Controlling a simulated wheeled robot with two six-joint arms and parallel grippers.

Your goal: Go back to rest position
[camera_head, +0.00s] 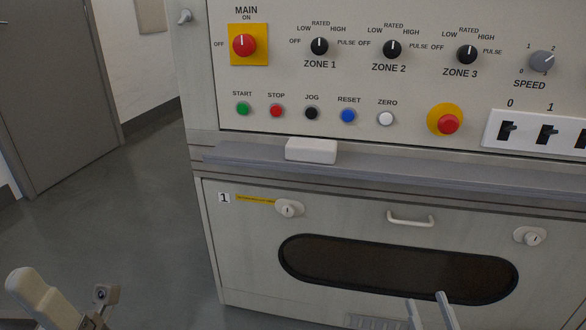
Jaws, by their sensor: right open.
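My right gripper (426,299) shows at the bottom edge, right of centre. Its two grey fingers are apart with nothing between them, in front of the lower cabinet door (350,215). My left arm (40,295) shows at the bottom left corner, over the floor and clear of the cabinet. Only part of its wrist end shows, and its fingertips cannot be made out. The control panel (300,80) stands upright above a grey ledge (420,175).
A white block (311,150) lies on the ledge. The door has a handle (410,219), two round locks and a dark oval window (400,268). Knobs, buttons and a red main switch (245,44) stick out of the panel. The floor (130,220) at left is clear.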

